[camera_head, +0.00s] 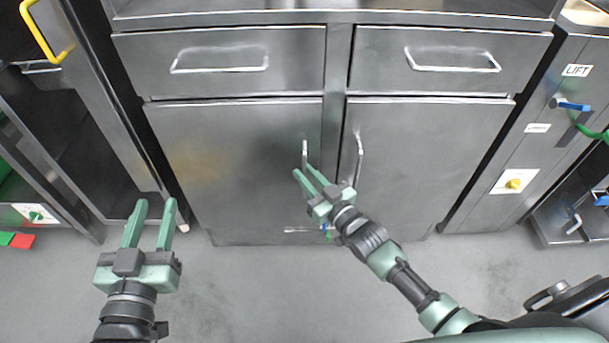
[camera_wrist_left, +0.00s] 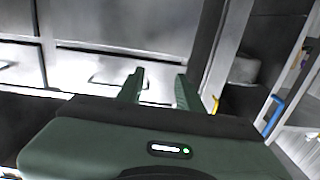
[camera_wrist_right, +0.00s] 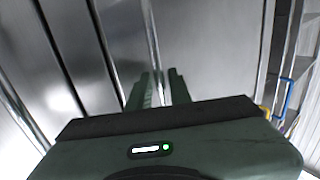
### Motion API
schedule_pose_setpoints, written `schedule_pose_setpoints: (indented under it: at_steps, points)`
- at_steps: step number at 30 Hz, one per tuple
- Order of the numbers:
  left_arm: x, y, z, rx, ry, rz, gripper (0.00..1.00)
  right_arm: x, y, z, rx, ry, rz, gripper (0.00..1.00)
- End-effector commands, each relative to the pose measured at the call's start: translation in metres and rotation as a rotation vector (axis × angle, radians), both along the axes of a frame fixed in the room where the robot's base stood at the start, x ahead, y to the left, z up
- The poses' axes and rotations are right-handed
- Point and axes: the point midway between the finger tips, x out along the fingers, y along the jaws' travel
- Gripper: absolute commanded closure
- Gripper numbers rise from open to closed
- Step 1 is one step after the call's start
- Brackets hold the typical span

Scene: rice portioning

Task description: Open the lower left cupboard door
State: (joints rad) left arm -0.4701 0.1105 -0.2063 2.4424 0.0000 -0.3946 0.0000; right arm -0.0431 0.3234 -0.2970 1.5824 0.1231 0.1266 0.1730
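The lower left cupboard door (camera_head: 220,165) is a flat steel panel that looks closed. Its upright bar handle (camera_head: 305,152) is near its right edge. My right gripper (camera_head: 303,170) is at the lower part of this handle, its two fingers apart. In the right wrist view a thin bright bar (camera_wrist_right: 152,35) runs down between the fingers (camera_wrist_right: 162,75); I cannot tell whether they touch it. My left gripper (camera_head: 154,203) is open and empty, low in front of the cupboard's left side; it also shows open in the left wrist view (camera_wrist_left: 160,75).
The lower right door (camera_head: 430,150), with its own upright handle (camera_head: 359,160), is closed beside it. Two closed drawers, left (camera_head: 220,62) and right (camera_head: 450,62), sit above. A yellow handle (camera_head: 42,35) is on the unit at left. The floor (camera_head: 260,280) in front is clear.

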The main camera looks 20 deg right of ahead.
Motion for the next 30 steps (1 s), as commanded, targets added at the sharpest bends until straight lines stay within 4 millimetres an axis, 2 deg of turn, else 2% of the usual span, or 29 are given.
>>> schedule_pose_setpoints:
  at_steps: [6,12,13,15,30]
  points:
    - [0.0007,-0.0018,0.0122,-0.016,-0.063,-0.003,0.64,0.0084,0.0029,-0.0005,0.000,0.001,0.000,0.80]
    - [0.0006,-0.0019,0.0130,-0.017,-0.065,-0.004,0.64,0.0085,0.0029,-0.0003,-0.001,0.002,0.000,0.80]
    - [0.0006,-0.0019,0.0129,-0.017,-0.065,-0.004,0.64,0.0085,0.0028,-0.0003,0.000,0.001,0.000,0.83]
    - [0.0006,-0.0019,0.0129,-0.016,-0.064,-0.004,0.64,0.0085,0.0028,-0.0003,-0.001,0.002,0.000,1.00]
    - [0.0006,-0.0019,0.0131,-0.017,-0.065,-0.004,0.64,0.0083,0.0027,-0.0004,0.000,0.001,0.000,1.00]
